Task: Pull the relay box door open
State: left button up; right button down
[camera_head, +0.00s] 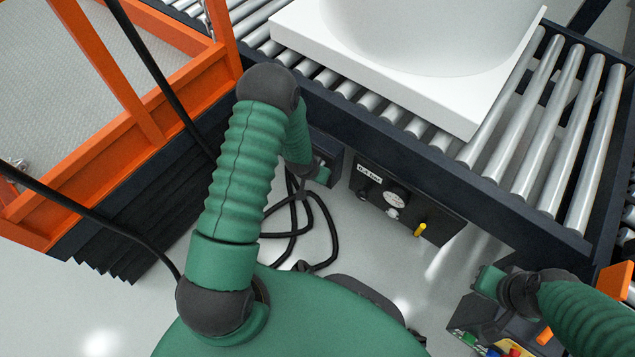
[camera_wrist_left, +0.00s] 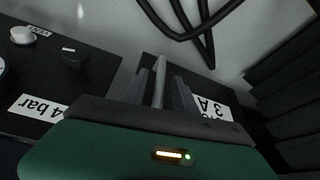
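The relay box (camera_head: 331,148) is a small dark box on the side of the roller conveyor, left of the gauge panel, partly hidden by my left arm. In the left wrist view its front carries a white label ending in "3 A" (camera_wrist_left: 207,106). A pale handle bar (camera_wrist_left: 160,80) stands between the two fingers of my left gripper (camera_wrist_left: 162,88), with a narrow gap seen on each side. In the head view my left gripper (camera_head: 322,173) is at the box front. The door looks shut. My right gripper (camera_head: 482,290) is at the lower right; its fingers are unclear.
A gauge panel (camera_head: 405,202) with knobs and a yellow lever (camera_head: 420,230) sits right of the box. Black cables (camera_head: 318,232) hang below it. An orange-railed platform (camera_head: 120,75) stands left. Coloured parts (camera_head: 500,350) lie at lower right.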

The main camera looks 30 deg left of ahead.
pick_arm(q)
jog(key=shift+x, duration=0.95)
grip_shut()
dwell(0.7)
